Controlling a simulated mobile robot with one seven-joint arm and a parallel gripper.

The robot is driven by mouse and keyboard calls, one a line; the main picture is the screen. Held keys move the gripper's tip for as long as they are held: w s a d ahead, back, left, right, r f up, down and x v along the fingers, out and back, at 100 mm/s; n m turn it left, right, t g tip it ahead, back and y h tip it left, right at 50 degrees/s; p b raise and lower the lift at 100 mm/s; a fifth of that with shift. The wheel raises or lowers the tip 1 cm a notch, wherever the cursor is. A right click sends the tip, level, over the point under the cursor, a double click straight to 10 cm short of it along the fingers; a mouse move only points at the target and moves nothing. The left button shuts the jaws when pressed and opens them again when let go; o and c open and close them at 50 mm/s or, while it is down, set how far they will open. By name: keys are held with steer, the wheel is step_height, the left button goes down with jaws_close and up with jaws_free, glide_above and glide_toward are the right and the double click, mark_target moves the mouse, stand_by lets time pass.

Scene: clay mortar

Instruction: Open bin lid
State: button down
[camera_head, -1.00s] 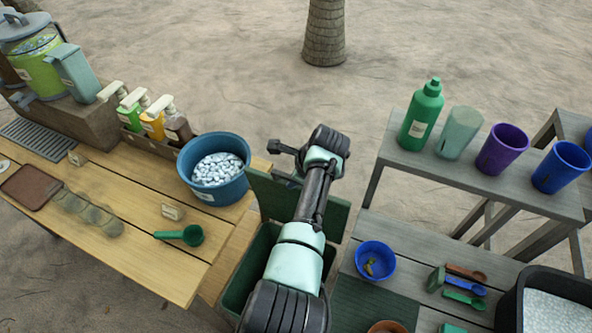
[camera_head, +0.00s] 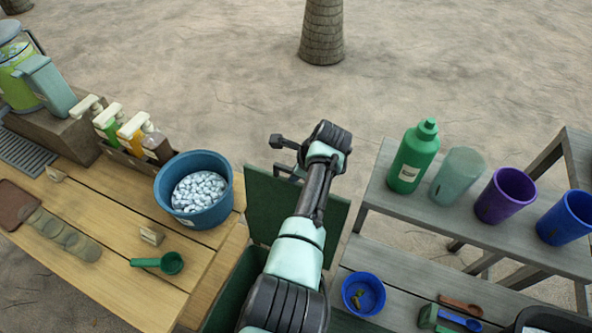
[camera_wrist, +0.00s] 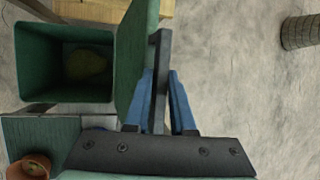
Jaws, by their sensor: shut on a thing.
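The green bin (camera_head: 232,293) stands between the two tables, partly hidden by my arm. Its green lid (camera_head: 264,205) is raised, standing up at the bin's far side. In the wrist view, the bin (camera_wrist: 35,75) is open at the upper left, with a yellowish-green thing inside its dark interior. The lid (camera_wrist: 136,60) shows there nearly edge-on beside the opening. My gripper (camera_wrist: 160,92) has its blue fingers on both sides of a dark grey bar (camera_wrist: 160,65) along the lid and is shut on it. In the head view, my arm hides the fingers.
A wooden table (camera_head: 110,255) at left holds a blue bucket (camera_head: 195,190) of pale pieces and a green scoop (camera_head: 160,263). A grey table at right holds a blue bowl (camera_head: 363,293); a green bottle (camera_head: 414,156) and cups stand on its raised shelf. Open sand lies beyond.

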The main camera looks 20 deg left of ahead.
steer(key=shift+s+f, duration=0.2)
steer(key=c, duration=0.8)
jaws_free()
steer(key=shift+c, duration=0.2)
steer(key=shift+s+d+f, duration=0.1)
steer(key=shift+d+r, duration=0.2)
steer(key=shift+r, duration=0.45)
steer(key=v, duration=1.2)
steer(key=shift+r+b, duration=0.15)
steer(key=shift+b, duration=0.3)
steer(key=shift+a, duration=0.1)
